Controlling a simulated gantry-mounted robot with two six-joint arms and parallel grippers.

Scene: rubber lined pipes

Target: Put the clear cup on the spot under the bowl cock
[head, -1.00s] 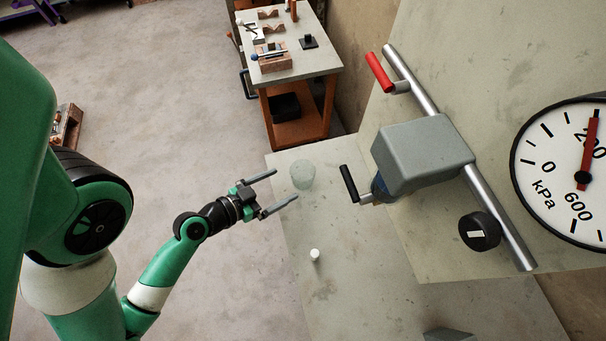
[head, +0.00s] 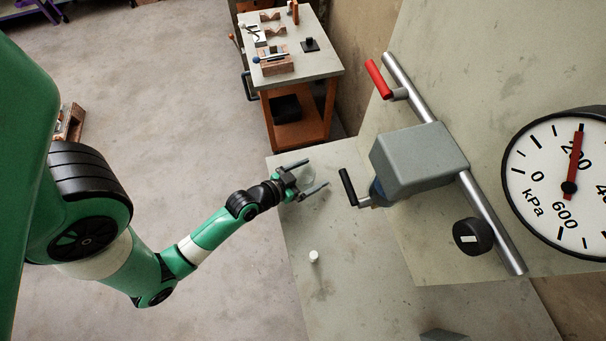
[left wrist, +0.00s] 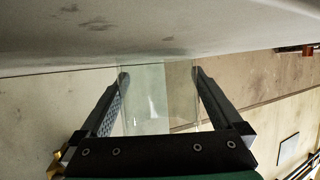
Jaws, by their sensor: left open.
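The clear cup (head: 305,181) stands on the pale bench (head: 345,295) near its left edge and is faint against it. My left gripper (head: 317,173) is open, with its two fingers on either side of the cup. In the left wrist view the see-through cup (left wrist: 158,95) shows between the fingers, with no clear grip on it. A grey box (head: 418,158) on the pipe has a blue part (head: 378,191) and a black lever (head: 348,187) beneath it, which looks like the bowl cock. The spot under it is not distinguishable. My right gripper is out of view.
A small white cylinder (head: 314,256) stands on the bench, nearer than the cup. A red lever (head: 378,79), a black knob (head: 474,237) and a kPa gauge (head: 545,190) are at the right. A work cart (head: 325,72) stands behind. Bench space between cup and cylinder is clear.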

